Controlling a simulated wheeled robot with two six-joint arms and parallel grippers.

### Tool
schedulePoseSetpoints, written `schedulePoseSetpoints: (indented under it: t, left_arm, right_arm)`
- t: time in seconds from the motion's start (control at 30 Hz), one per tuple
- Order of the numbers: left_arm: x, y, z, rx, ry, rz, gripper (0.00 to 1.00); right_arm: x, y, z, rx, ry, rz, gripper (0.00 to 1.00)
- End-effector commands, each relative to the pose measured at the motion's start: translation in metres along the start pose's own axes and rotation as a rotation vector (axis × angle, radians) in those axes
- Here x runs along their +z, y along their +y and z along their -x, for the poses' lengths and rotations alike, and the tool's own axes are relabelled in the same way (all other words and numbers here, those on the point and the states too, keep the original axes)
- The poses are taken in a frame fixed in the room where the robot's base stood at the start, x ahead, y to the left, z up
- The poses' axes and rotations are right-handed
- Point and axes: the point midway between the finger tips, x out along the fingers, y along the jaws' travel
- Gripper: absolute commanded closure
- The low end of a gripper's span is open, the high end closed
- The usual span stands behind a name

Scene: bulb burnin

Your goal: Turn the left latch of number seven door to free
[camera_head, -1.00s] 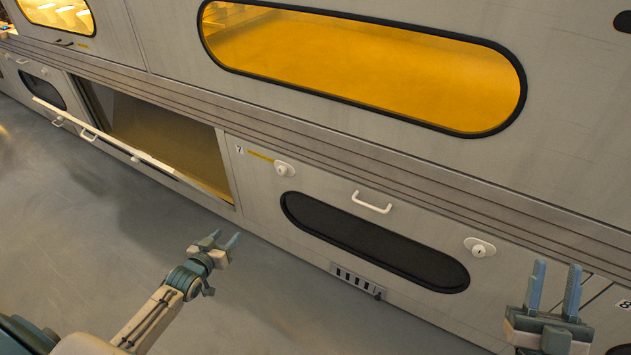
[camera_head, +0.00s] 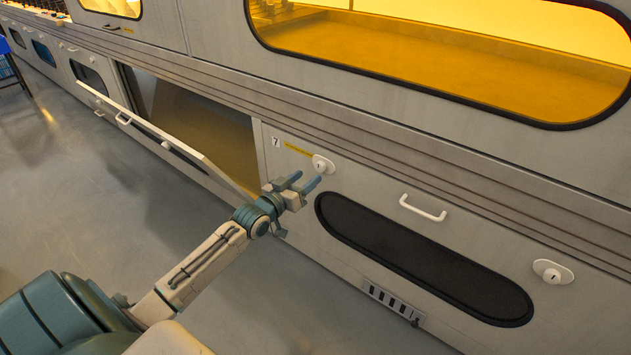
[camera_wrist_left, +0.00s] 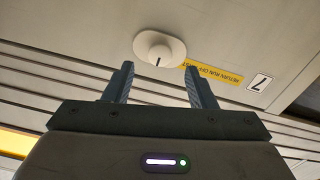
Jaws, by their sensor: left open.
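The number seven door carries a small plate with a 7 (camera_head: 277,142) and a yellow strip at its upper left. Its left latch (camera_head: 322,165) is a white knob on an oval plate. In the left wrist view the latch (camera_wrist_left: 159,48) shows a dark mark on the knob and lies beyond the fingertips, roughly between them. My left gripper (camera_head: 306,182) is open and empty, just in front of and below the latch, seemingly apart from it. The door's right latch (camera_head: 553,272) is clear. My right gripper is not in view.
A white handle (camera_head: 423,208) and a dark oval window (camera_head: 420,255) sit on the same door. Left of it, another door (camera_head: 165,135) hangs open, tilted outward. A vent panel (camera_head: 393,304) is below. The grey floor in front is free.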

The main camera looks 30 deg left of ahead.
Motion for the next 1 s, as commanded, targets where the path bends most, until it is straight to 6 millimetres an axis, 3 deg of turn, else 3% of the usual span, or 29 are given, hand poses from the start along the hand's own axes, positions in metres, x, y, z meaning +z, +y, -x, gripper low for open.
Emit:
schedulePoseSetpoints:
  t: [0.1,0.3,0.73,0.77,1.0]
  left_arm:
    - [0.005,-0.001,-0.02,-0.001,0.005,0.003,0.49]
    - [0.002,-0.001,-0.042,-0.001,0.002,0.003,0.49]
    - [0.0,0.0,-0.05,0.0,0.0,0.001,0.49]
    - [0.0,0.0,-0.05,0.0,0.0,0.001,0.51]
    - [0.0,0.0,-0.05,-0.001,0.0,0.001,0.98]
  right_arm:
    - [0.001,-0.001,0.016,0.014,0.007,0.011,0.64]
    - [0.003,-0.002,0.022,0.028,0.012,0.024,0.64]
    - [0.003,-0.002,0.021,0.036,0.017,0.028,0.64]
    - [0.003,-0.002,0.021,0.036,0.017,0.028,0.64]
    - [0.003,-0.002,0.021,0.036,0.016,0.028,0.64]
